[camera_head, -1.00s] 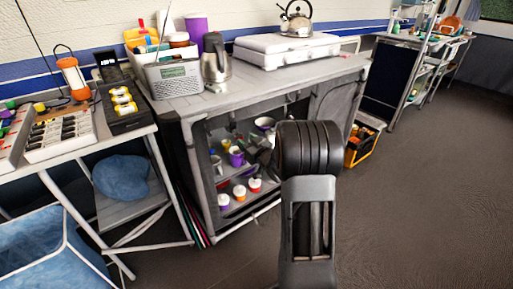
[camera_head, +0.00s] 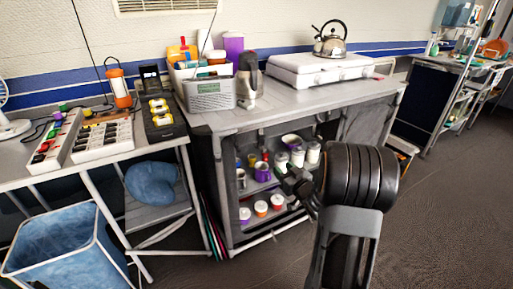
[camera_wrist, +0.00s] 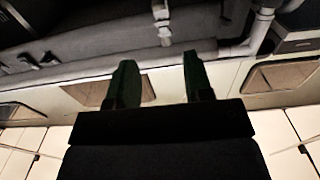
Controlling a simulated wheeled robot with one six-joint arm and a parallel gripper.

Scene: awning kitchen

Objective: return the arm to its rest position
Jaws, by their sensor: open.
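My arm stands in the front right of the head view, with a thick black joint and a grey link below it. My gripper (camera_wrist: 159,72) shows in the wrist view as two dark green fingers set well apart with nothing between them. The wrist view shows pale panels and grey bars behind the fingers.
A grey cabinet (camera_head: 222,170) with cups and jars on open shelves stands behind my arm. On top are a radio (camera_head: 210,95), a white stove (camera_head: 318,72) and a kettle (camera_head: 331,40). A blue bin (camera_head: 65,240) is at lower left. Floor at right is clear.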

